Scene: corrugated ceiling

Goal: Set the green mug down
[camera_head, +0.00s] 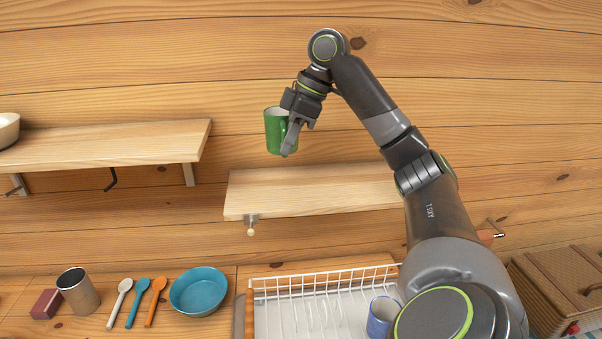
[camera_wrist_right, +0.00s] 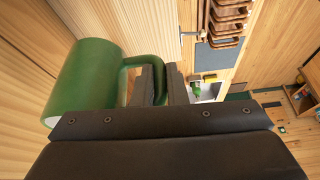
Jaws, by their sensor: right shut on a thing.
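The green mug (camera_head: 275,131) is upright in the air above the left part of the middle wooden shelf (camera_head: 315,190). My right gripper (camera_head: 291,140) is shut on the mug. In the right wrist view, the mug (camera_wrist_right: 85,82) is at the left, and the fingers of my right gripper (camera_wrist_right: 162,85) close on its handle. Clear space shows between the mug's base and the shelf board in the head view. The visible top of that shelf is bare; my arm hides its right end. My left gripper is not in view.
A higher shelf (camera_head: 120,142) at the left holds a white bowl (camera_head: 8,130). On the counter below are a metal cup (camera_head: 78,291), three spoons, a blue bowl (camera_head: 198,291) and a dish rack (camera_head: 320,283) with a blue mug (camera_head: 381,316).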

